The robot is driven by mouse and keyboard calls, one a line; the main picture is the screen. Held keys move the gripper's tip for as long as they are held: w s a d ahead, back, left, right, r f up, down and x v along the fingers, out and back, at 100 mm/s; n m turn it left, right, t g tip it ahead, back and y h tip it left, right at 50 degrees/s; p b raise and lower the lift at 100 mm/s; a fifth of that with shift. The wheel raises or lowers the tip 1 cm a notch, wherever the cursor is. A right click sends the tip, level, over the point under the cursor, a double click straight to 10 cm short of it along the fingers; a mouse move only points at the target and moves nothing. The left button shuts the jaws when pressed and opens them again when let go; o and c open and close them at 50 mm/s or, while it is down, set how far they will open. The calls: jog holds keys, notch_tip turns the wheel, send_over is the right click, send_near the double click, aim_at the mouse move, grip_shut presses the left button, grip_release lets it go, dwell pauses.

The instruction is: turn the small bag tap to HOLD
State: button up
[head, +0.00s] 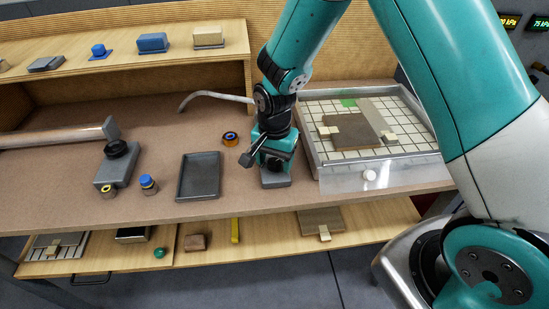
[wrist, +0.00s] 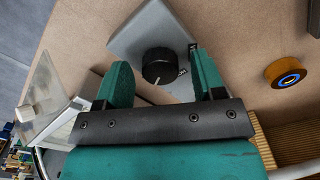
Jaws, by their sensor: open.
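The small bag tap is a round black knob (wrist: 158,66) with a white pointer line on a grey plate (wrist: 150,28). In the wrist view the pointer points down and slightly left. My gripper (wrist: 162,62) is open, with one teal finger on each side of the knob and a visible gap on both sides. In the head view my gripper (head: 273,166) is low over the tap's grey base (head: 276,182), and the knob is mostly hidden by it.
A grey tray (head: 184,190) lies to the left, and an orange tape roll (head: 230,139) behind it. A gridded bag bed (head: 312,107) with panels is close on the right. Another grey block with a black knob (head: 116,148) stands farther left. The table's front edge is near.

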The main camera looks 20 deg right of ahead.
jog(key=c, duration=0.9)
jog(key=shift+n, duration=0.3)
jog(key=n, duration=0.5)
jog(key=shift+n, duration=0.3)
jog(key=n, duration=0.5)
jog(key=shift+n, duration=0.4)
jog(key=o, duration=0.9)
